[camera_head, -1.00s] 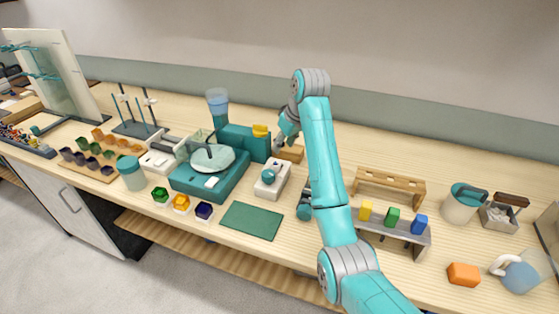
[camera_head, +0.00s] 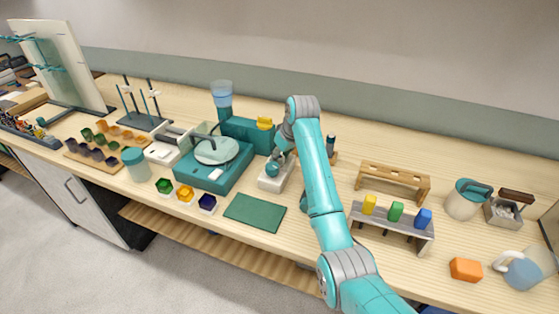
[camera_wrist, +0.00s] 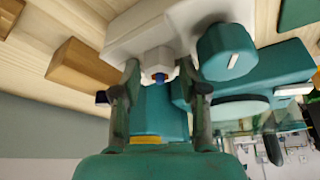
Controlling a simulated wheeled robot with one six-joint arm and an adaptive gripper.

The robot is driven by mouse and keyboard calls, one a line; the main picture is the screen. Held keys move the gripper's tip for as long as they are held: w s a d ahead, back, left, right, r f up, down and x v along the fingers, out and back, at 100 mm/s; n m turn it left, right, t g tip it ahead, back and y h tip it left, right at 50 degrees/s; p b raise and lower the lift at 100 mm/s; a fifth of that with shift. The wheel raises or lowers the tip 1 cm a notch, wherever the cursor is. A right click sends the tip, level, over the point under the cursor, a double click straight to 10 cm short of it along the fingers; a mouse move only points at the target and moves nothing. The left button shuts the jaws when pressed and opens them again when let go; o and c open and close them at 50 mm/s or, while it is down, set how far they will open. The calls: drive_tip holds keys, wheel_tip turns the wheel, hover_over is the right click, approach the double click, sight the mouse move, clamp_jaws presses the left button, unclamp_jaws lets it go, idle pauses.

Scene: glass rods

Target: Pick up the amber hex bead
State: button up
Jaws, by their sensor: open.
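A small white hex part with a blue tip (camera_wrist: 158,70) shows between the fingers. I cannot tell whether they touch it. In the head view the gripper is right of and behind the amber bead, its fingers not clear.
A teal machine with a pale dish (camera_head: 216,152) stands behind the beads, and a teal-lidded jar (camera_head: 136,163) to their left. A flat green mat (camera_head: 255,213) lies to their right. A grey rack with coloured blocks (camera_head: 391,219) stands farther right.

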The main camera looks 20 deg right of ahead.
clamp_jaws()
